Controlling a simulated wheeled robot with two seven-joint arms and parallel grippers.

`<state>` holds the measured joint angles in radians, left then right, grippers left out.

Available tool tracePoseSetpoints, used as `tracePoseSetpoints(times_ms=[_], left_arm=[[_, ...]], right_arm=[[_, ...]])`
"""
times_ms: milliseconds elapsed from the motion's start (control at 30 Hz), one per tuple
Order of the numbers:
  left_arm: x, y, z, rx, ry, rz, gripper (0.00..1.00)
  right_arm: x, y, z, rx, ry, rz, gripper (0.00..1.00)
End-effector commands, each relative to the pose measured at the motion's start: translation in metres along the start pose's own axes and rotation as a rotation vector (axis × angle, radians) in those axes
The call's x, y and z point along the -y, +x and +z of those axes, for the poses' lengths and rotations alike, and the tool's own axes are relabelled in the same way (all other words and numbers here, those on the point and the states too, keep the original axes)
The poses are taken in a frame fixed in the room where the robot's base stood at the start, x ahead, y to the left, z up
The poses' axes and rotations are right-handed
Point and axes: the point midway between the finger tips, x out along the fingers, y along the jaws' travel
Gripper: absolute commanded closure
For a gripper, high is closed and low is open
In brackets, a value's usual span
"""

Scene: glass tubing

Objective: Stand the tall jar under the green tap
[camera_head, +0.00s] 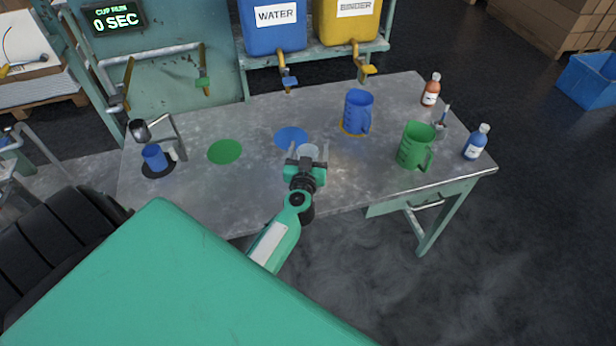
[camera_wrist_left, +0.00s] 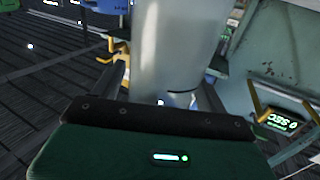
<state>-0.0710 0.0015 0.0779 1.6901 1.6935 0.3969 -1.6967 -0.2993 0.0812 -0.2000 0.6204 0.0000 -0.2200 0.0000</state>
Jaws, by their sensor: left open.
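A pale, see-through tall jar (camera_head: 308,151) stands on the table near the blue disc, between the fingers of my left gripper (camera_head: 307,155). My right gripper is not in view.
A blue disc (camera_head: 291,138) lies behind the jar. A blue jug (camera_head: 358,110) and a green jug (camera_head: 415,146) stand to the right, with bottles (camera_head: 475,143) beyond. A small blue cup (camera_head: 154,157) stands at the left. The table between the discs is clear.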

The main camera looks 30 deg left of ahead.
Motion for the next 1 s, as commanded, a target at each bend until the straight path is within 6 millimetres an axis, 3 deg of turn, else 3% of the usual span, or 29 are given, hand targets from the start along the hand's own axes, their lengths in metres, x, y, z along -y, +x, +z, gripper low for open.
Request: tracePoseSetpoints(times_ms=[167, 500, 767, 1000], left_arm=[[0.0, 0.0, 0.0, 0.0, 0.0, 0.0, 0.24], [0.0, 0.0, 0.0, 0.0, -0.001, 0.0, 0.91], [0.0, 0.0, -0.002, 0.0, -0.001, 0.0, 0.93], [0.0, 0.0, -0.021, -0.001, -0.001, 0.0, 0.93]], right_arm=[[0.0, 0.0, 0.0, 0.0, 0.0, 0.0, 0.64], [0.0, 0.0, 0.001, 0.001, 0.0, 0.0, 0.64], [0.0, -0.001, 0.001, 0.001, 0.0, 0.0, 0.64], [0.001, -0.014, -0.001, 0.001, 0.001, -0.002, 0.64]])
